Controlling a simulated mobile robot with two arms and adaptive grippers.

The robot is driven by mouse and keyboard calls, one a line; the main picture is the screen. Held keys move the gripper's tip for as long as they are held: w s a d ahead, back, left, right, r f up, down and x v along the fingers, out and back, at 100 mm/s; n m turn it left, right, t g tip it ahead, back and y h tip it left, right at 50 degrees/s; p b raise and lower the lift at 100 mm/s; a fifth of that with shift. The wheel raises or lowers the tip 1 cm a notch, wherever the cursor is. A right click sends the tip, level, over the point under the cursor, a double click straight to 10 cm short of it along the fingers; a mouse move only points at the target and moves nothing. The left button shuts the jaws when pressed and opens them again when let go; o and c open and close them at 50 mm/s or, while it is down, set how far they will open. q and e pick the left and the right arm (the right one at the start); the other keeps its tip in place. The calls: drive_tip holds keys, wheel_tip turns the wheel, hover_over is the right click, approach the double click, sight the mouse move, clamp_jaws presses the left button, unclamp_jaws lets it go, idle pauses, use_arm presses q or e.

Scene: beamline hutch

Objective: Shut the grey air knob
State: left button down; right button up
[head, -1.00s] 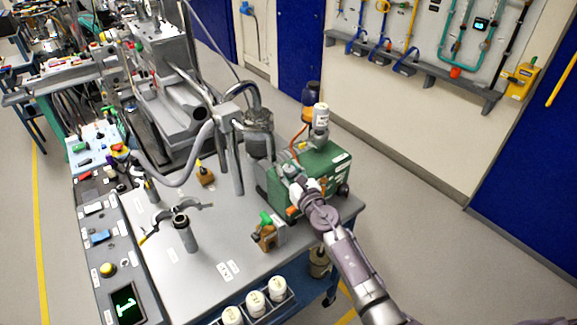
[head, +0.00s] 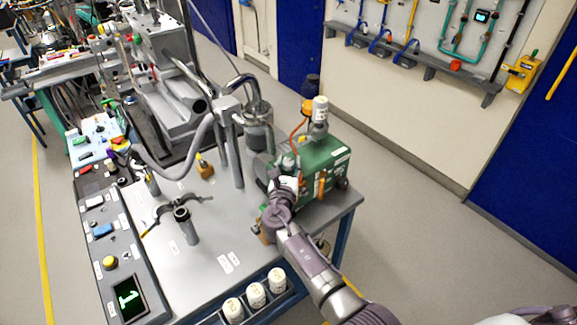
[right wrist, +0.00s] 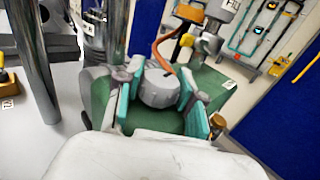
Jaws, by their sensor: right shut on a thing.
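The grey knob (right wrist: 158,88) shows in the right wrist view as a round, ridged grey piece in front of the green pump box (right wrist: 145,120). My right gripper (right wrist: 157,93) has its teal-padded fingers on both sides of it and is shut on it. In the head view my right gripper (head: 282,182) is at the near left end of the green pump box (head: 322,162). The knob is mostly hidden there by the gripper. My left gripper is in neither view.
White pots (head: 255,295) sit at the bench's near edge. My right arm hides most of a small brown valve block.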

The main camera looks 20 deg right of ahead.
drive_tip(key=shift+m+g+h+b, duration=0.9)
drive_tip(key=shift+m+h+b, duration=0.25)
drive_tip(key=shift+h, duration=0.45)
drive_tip(key=o, duration=1.2)
drive_tip(key=shift+c, duration=0.2)
